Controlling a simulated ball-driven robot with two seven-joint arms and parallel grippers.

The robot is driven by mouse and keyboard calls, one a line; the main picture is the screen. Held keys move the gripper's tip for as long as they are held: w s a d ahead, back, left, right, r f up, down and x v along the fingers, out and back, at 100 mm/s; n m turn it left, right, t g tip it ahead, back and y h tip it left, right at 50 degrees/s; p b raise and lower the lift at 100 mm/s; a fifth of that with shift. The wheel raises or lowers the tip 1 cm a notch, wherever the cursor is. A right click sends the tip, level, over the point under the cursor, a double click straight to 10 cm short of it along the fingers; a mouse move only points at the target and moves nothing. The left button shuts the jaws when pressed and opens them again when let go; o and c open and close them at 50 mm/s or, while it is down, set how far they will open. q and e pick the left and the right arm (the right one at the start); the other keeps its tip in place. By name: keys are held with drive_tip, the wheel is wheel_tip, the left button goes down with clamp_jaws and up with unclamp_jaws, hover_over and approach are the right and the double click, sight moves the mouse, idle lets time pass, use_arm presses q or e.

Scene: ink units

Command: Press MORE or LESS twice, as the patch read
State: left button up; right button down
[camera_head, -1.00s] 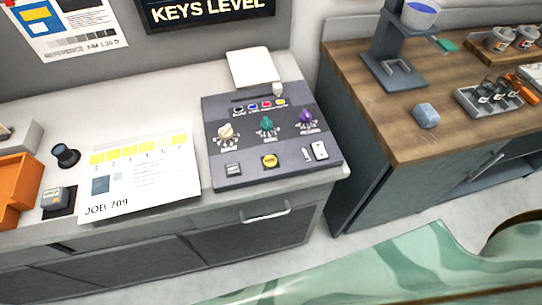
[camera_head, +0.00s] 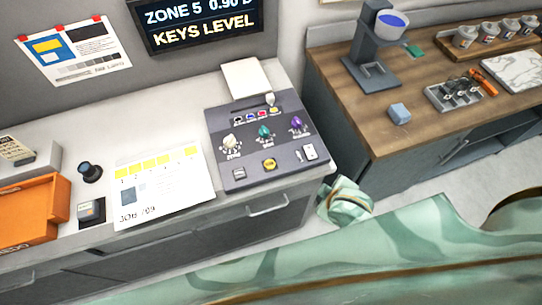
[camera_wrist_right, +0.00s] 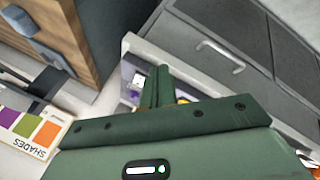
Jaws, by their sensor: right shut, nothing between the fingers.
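The dark control panel (camera_head: 226,181) lies on the left counter. It carries a white knob (camera_head: 231,143), a green knob (camera_head: 264,132), a purple knob (camera_head: 297,123), a yellow round button (camera_head: 269,165), a grey key (camera_head: 239,173) and a white switch (camera_head: 310,152). Its lettering is too small to read, so I cannot tell MORE from LESS. The wall display (camera_head: 200,22) reads "ZONE 5 0.90 D" and "KEYS LEVEL", cut off at right. My right gripper (camera_wrist_right: 158,88) is shut and empty in the right wrist view, with part of the panel behind its fingers. My left gripper is out of view.
The JOB 709 sheet (camera_head: 150,200), a small meter (camera_head: 90,211), a black knob-like piece (camera_head: 90,172) and an orange tray (camera_head: 30,213) are left of the panel. A wooden-topped counter (camera_head: 350,110) stands right, across a gap. A SHADES card (camera_wrist_right: 28,133) shows in the wrist view.

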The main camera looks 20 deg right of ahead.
drive_tip(key=w+a+r+n+t+y+p, duration=0.1)
drive_tip(key=w+a+r+p, duration=0.15)
drive_tip(key=r, duration=0.65)
drive_tip(key=w+a+r+n+t+y+p, duration=0.15)
drive_tip(key=w+a+r+n+y, duration=0.3)
drive_tip(key=a, duration=0.55)
drive_tip(key=n+g+y, duration=0.2)
drive_tip(key=n+y, duration=0.1)
drive_tip(key=n, duration=0.2)
hover_over(273, 165)
wheel_tip(273, 165, down, 8)
drive_tip(key=shift+r+p, duration=0.15)
drive_tip(key=shift+p, duration=0.25)
drive_tip(key=shift+m, duration=0.25)
wheel_tip(273, 165, down, 9)
drive_tip(key=b, duration=0.8)
